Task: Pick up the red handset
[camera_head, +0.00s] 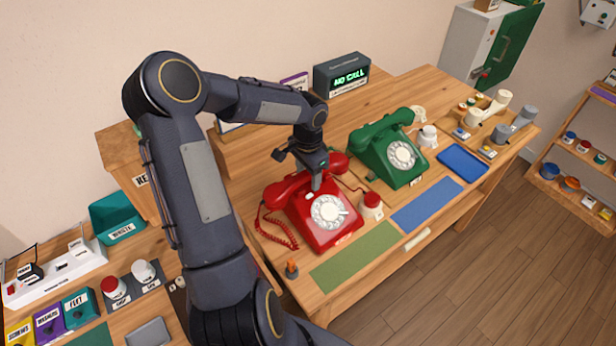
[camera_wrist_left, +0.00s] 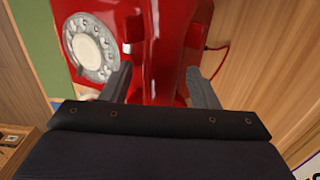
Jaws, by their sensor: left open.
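The red phone (camera_head: 318,222) stands on the wooden desk, with its white dial facing the front. Its red handset (camera_head: 284,190) lies across the top, with the middle hidden behind my left gripper. My left gripper (camera_head: 317,182) is above the phone, pointing down at the handset. In the left wrist view, the open left gripper (camera_wrist_left: 160,90) has one finger on each side of a red part of the phone, and the dial (camera_wrist_left: 90,47) is at upper left. I cannot tell whether the fingers touch the handset. My right gripper is not in view.
A green phone (camera_head: 391,152) stands right of the red one. A red-topped button (camera_head: 371,203) is close beside the red phone. Green (camera_head: 355,254) and blue (camera_head: 427,204) mats lie in front. A "NO CALL" sign (camera_head: 342,75) stands behind.

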